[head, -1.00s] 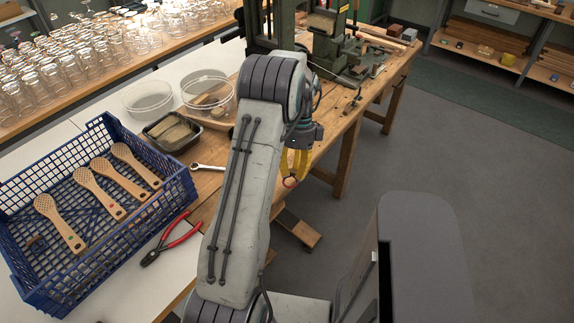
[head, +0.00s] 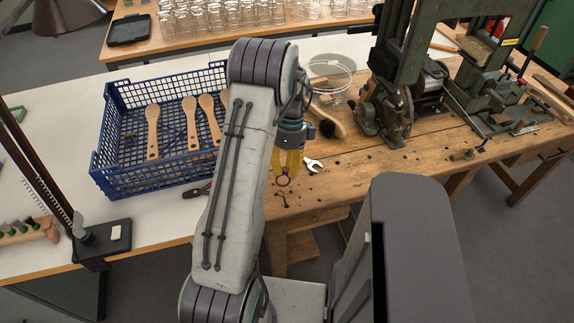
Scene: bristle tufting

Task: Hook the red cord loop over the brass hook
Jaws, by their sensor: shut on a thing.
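My gripper (head: 286,174) has yellow fingers pointing down near the bench's front edge. It is shut on the red cord loop (head: 283,183), a small red ring hanging at the fingertips. A small brass-coloured piece (head: 282,199), which looks like the brass hook, shows just below the loop in the picture, near the front edge of the bench. The loop and this piece appear apart, but I cannot tell their distance in depth. Where the cord leads above the loop is hidden by the fingers.
A blue crate (head: 112,148) with wooden brush handles stands left of my arm. Pliers (head: 194,193) lie partly behind my arm. Green machines (head: 400,75) stand at the back right.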

